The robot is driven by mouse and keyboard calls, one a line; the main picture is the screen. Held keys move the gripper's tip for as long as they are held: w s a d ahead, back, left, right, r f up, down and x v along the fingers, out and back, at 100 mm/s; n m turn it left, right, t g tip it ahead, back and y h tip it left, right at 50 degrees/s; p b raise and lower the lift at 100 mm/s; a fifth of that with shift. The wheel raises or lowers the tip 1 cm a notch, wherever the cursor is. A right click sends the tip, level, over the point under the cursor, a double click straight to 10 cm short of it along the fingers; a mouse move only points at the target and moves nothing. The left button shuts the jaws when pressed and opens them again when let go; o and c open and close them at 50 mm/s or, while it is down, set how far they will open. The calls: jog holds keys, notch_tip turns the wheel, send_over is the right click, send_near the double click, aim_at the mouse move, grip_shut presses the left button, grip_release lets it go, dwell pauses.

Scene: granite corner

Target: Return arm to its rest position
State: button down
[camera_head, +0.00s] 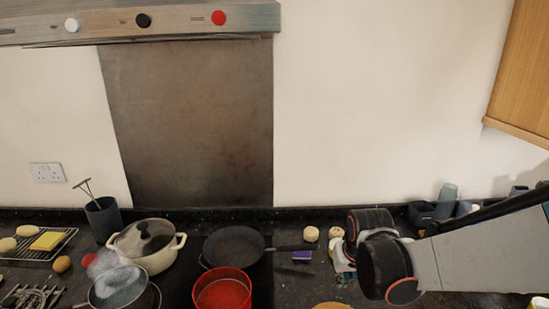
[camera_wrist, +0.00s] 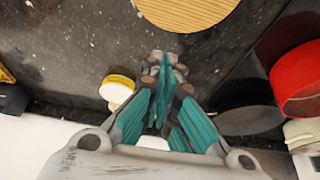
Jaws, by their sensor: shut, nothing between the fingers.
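My arm reaches in from the right in the head view, low over the dark granite counter. My gripper (camera_head: 343,265) is mostly hidden there behind the black and grey wrist joints. In the wrist view, the teal fingers of my gripper (camera_wrist: 166,66) are shut together with nothing between them. They point toward the counter, with the round wooden board (camera_wrist: 190,8) beyond the tips.
A red pot (camera_head: 222,294), a black frying pan (camera_head: 233,246) and a lidded cream pot (camera_head: 157,260) stand left of my gripper. A small purple item (camera_head: 302,257) and pale round pieces (camera_head: 311,234) lie nearby. A wooden cupboard (camera_head: 522,75) hangs upper right.

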jog(key=s+r+t+b, duration=0.1)
jog(key=s+r+b, duration=0.1)
jog(key=s, duration=0.6)
jog(key=s+r+t+b, duration=0.2)
jog(key=s+r, duration=0.3)
jog(key=s, duration=0.4)
jog(key=shift+s+d+r, duration=0.2)
jog(key=shift+s+r, duration=0.05)
